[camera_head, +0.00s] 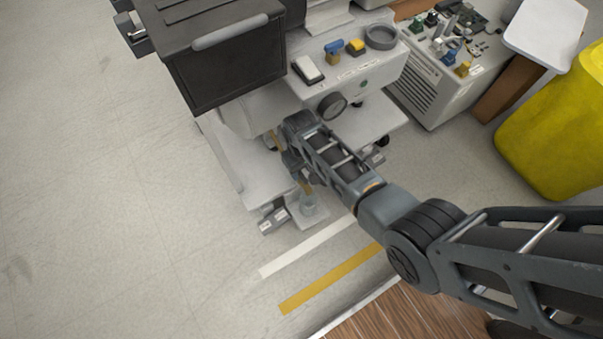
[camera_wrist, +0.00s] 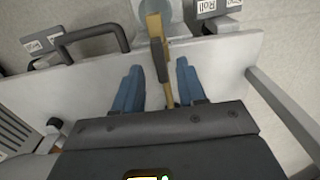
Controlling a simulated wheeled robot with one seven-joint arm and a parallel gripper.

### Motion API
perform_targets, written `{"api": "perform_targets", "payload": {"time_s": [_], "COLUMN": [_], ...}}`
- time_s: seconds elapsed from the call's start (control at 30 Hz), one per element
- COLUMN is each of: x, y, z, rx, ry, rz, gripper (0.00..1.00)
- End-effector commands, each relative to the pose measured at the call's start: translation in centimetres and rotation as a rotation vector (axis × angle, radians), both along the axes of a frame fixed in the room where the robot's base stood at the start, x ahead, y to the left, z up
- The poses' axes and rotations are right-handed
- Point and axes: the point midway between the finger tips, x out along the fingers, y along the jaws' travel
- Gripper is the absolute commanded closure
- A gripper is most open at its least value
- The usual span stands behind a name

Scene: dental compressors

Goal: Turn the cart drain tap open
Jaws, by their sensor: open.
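In the wrist view a brass-coloured tap piece (camera_wrist: 154,28) with a dark grey lever-like part (camera_wrist: 159,62) runs down the middle of the cart's lower shelf (camera_wrist: 216,54). My gripper (camera_wrist: 157,80) is open. Its two blue fingers stand either side of the brass and dark part, with gaps visible on both sides. Whether the tap is open or closed cannot be told. In the head view my gripper (camera_head: 296,166) is low at the front of the white cart and mostly hidden by my arm. A bit of brass (camera_head: 306,188) shows just below it, above a pale grey cup (camera_head: 308,207).
Caster feet labelled "Roll" (camera_head: 273,220) are by the cup. A dark U-shaped handle (camera_wrist: 94,42) is left of the fingers. A round gauge (camera_head: 332,106) sits above my gripper. A yellow bin (camera_head: 556,140) stands right. The floor at left is clear.

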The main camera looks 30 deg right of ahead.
Motion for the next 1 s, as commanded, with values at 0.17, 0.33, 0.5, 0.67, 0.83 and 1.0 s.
{"api": "perform_targets", "payload": {"time_s": [0.17,0.33,0.5,0.67,0.83,1.0], "x": [0.1,0.0,0.0,0.0,0.0,0.0], "y": [0.0,0.0,0.0,0.0,0.0,0.0], "z": [-1.8,-2.1,-2.1,-2.1,-2.1,-2.1], "rx": [0.0,0.0,0.0,0.0,0.0,0.0], "ry": [-0.001,-0.001,-0.001,-0.001,-0.001,-0.001], "rz": [0.0,0.0,0.0,0.0,0.0,0.0], "gripper": [0.6,0.6,0.6,0.72,0.88,1.0]}}
